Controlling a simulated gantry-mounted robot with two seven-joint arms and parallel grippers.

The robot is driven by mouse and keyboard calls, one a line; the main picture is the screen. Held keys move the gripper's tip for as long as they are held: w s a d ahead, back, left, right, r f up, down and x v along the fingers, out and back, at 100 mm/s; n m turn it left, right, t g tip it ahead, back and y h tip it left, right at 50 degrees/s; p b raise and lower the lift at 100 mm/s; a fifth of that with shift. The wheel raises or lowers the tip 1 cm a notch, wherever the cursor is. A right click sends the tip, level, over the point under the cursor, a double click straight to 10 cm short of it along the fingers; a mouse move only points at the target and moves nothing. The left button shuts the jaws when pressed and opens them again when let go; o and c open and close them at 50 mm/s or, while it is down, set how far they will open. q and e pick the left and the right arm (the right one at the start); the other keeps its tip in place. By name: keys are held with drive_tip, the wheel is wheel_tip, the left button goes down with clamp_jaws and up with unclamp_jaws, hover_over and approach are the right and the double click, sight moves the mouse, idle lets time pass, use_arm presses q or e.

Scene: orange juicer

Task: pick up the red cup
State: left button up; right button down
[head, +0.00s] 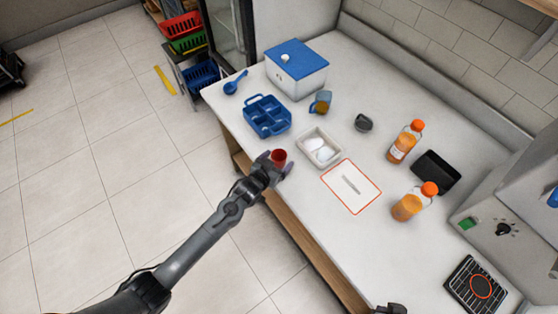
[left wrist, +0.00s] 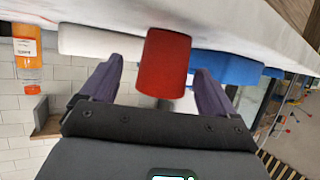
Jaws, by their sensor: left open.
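The red cup (head: 279,156) is at the near edge of the white table, right at the end of my left arm. My left gripper (head: 276,167) is open around it in the head view. In the left wrist view the red cup (left wrist: 164,62) stands between the two spread fingers of the left gripper (left wrist: 156,82), with a visible gap to each finger. The gripper partly hides the cup in the head view. A dark part at the bottom edge of the head view looks like my right gripper (head: 390,309); its fingers cannot be made out.
A blue divided caddy (head: 267,116) and a white tray (head: 320,147) are just beyond the cup. A red-bordered card (head: 351,187) lies to the right. Two orange bottles (head: 405,141) (head: 413,202), a blue-handled jug (head: 321,102) and a blue-lidded box (head: 297,66) stand farther off.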

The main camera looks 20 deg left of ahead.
sight(282, 154)
use_arm(q)
drive_tip(key=x, duration=0.3)
drive_tip(key=shift+w+a+r+b, duration=0.15)
drive_tip(key=shift+w+r+b, duration=0.05)
drive_tip(key=shift+w+b, duration=0.15)
drive_tip(key=shift+w+f, duration=0.15)
drive_tip(key=c, duration=1)
drive_tip(key=shift+c, duration=0.2)
